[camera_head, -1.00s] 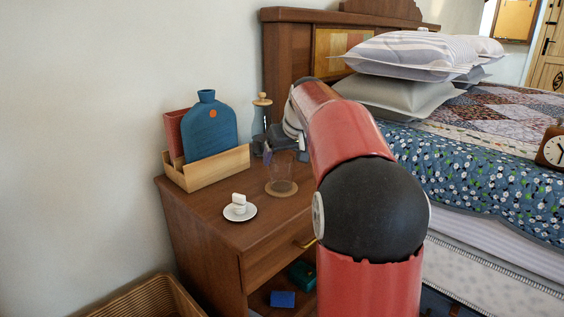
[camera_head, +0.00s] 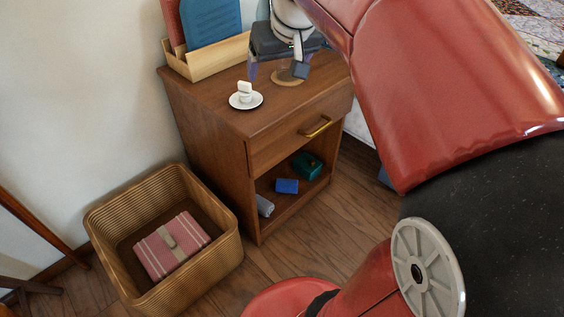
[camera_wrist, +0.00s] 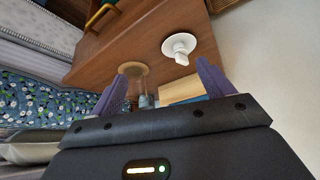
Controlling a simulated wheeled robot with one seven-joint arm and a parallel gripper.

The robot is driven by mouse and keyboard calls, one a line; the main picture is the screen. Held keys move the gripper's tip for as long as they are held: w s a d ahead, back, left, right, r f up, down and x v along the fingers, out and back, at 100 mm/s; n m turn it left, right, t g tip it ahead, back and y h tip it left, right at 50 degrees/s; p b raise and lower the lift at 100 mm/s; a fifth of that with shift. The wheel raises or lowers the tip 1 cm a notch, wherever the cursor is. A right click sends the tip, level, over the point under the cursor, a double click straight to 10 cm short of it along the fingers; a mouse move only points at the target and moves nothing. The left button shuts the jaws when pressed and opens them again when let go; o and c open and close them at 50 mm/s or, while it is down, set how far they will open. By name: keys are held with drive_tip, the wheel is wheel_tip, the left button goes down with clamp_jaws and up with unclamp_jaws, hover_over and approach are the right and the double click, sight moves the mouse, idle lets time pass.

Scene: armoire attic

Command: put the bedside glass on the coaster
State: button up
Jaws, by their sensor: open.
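The clear glass (camera_wrist: 135,84) is faint and see-through in the wrist view. The coaster also shows in the wrist view (camera_wrist: 133,68). In the head view my gripper hides much of the glass. My gripper (camera_head: 276,74) is open, with nothing held between its purple fingers. It hangs above the nightstand near the coaster, apart from the glass as far as I can tell. In the wrist view my gripper (camera_wrist: 162,76) has its fingers spread, the glass nearer the left finger.
A white saucer (camera_head: 235,103) with a small white object stands near the nightstand's front left. A wicker basket (camera_head: 222,222) stands on the floor. The bed is at the right.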

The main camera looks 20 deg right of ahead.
drive_tip(key=s+a+f, duration=0.3)
drive_tip(key=s+f, duration=0.3)
drive_tip(key=s, duration=0.3)
drive_tip(key=s+a+f, duration=0.4)
drive_tip(key=s+f, duration=0.3)
drive_tip(key=s, duration=0.2)
drive_tip(key=shift+a+g, duration=0.2)
drive_tip(key=shift+g, duration=0.1)
